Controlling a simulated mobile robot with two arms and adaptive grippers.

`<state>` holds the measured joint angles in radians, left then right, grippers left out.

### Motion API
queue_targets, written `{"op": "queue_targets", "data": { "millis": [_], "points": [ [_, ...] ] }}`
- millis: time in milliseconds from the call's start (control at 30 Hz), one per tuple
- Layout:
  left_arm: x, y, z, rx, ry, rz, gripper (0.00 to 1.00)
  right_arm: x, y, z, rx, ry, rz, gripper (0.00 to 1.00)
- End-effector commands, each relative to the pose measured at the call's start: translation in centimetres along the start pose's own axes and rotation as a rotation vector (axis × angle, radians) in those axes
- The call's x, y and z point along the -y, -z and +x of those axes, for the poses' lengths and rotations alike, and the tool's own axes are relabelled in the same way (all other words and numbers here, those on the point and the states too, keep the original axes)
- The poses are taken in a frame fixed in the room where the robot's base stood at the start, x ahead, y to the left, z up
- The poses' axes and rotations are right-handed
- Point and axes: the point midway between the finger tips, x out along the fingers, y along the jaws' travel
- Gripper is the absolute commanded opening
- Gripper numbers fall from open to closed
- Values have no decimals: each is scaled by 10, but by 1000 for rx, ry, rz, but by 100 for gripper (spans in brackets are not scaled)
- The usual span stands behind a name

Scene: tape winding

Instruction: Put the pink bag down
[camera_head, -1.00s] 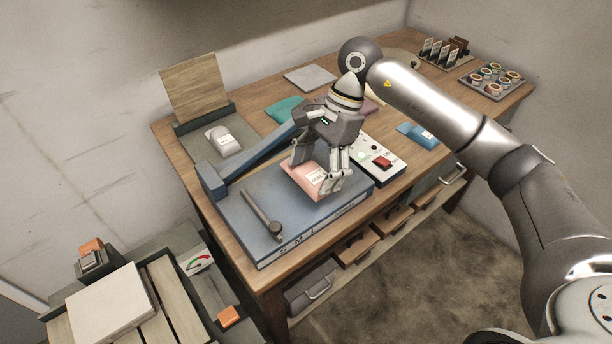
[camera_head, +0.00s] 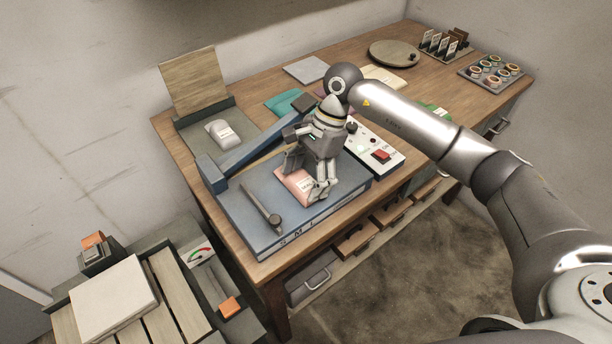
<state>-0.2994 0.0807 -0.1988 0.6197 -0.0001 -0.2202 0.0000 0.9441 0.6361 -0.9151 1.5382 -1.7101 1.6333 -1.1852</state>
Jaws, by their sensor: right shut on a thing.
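The pink bag (camera_head: 294,184) has a white label and is at the top of the blue-grey board (camera_head: 262,229), near its middle. My right gripper (camera_head: 308,188) reaches down over it from above and is shut on it. The gripper's fingers hide the bag's right part. The bag looks low, at or very near the board's surface; whether it bears its full weight there I cannot tell. My left gripper is not in view.
A dark rod (camera_head: 262,208) lies on the board left of the bag. A blue bar (camera_head: 255,148) runs behind it. A white control box (camera_head: 374,149) with a red switch stands close at the right. A grey bag (camera_head: 219,133) sits on a dark stand at the back left.

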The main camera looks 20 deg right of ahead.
Motion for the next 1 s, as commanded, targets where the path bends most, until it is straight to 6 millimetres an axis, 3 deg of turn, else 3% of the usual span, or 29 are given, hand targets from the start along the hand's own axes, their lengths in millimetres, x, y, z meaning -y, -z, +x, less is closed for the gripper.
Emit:
{"op": "queue_targets", "data": {
  "millis": [133,167,300,767,867,1000],
  "points": [
    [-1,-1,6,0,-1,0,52,0,2,4,-1,0,0,51],
    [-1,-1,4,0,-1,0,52,0,1,3,-1,0,0,79],
    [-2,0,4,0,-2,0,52,0,1,3,0,0,0,97],
    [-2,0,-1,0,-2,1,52,0,-1,-2,0,0,0,97],
    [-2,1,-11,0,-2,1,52,0,-4,-8,0,-1,1,97],
    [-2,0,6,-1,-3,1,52,1,1,-36,-4,6,-1,97]
  ]
}}
